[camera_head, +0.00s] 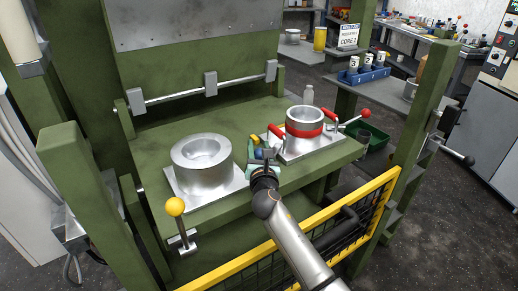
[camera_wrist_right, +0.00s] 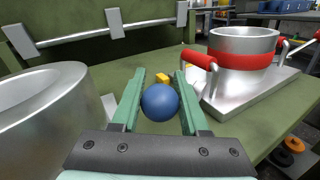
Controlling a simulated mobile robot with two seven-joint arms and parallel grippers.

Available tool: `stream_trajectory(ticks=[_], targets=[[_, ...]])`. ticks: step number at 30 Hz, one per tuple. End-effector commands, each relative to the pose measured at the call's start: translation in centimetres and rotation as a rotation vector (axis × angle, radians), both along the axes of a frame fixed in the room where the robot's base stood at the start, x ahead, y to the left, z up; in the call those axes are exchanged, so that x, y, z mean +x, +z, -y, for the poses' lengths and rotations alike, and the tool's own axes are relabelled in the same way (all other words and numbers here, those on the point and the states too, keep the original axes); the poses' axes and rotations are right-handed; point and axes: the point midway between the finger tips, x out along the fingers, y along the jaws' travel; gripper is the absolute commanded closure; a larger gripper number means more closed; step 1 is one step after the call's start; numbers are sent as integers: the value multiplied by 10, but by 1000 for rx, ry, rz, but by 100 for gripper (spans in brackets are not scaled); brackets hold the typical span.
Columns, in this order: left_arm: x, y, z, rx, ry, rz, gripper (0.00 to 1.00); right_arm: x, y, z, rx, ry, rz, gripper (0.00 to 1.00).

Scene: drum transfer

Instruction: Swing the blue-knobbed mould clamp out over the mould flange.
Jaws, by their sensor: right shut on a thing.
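My right gripper (camera_head: 262,160) reaches in over the front edge of the green press table, between two metal vessels. In the right wrist view its two green fingers (camera_wrist_right: 160,100) are shut on the blue knob (camera_wrist_right: 160,102) of the clamp. The clamp's arm below the knob is hidden by the gripper. To the right stands a silver cylinder with a red band (camera_head: 304,122) and red handles, on a square plate; it also shows in the wrist view (camera_wrist_right: 245,45). To the left is a thick-walled silver vessel (camera_head: 201,165) on a square base. My left gripper is not in view.
A yellow knob lever (camera_head: 175,207) stands at the table's front left. A red-knobbed lever (camera_head: 364,114) is at the right. A yellow rail with mesh (camera_head: 340,222) runs along the front. A small yellow piece (camera_wrist_right: 162,78) lies behind the blue knob.

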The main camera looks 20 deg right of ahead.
Motion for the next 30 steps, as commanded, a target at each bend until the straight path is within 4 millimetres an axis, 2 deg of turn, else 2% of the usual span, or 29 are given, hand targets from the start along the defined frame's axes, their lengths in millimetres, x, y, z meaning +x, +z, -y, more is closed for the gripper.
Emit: stream_trajectory(ticks=[1, 7, 8, 15, 25, 30], targets=[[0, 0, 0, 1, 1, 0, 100, -1, -6, -4, 6, 6, -11, 100], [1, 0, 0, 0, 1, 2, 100, -1, -6, -4, 6, 6, -11, 100], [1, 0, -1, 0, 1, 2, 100, -1, -6, -4, 6, 6, -11, 55], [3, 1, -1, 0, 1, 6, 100, -1, -6, -3, 5, 3, -11, 28], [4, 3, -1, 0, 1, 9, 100, -3, -2, -1, 1, 1, -5, 27], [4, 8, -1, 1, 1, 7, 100, -20, -1, -5, 1, 1, -6, 27]])
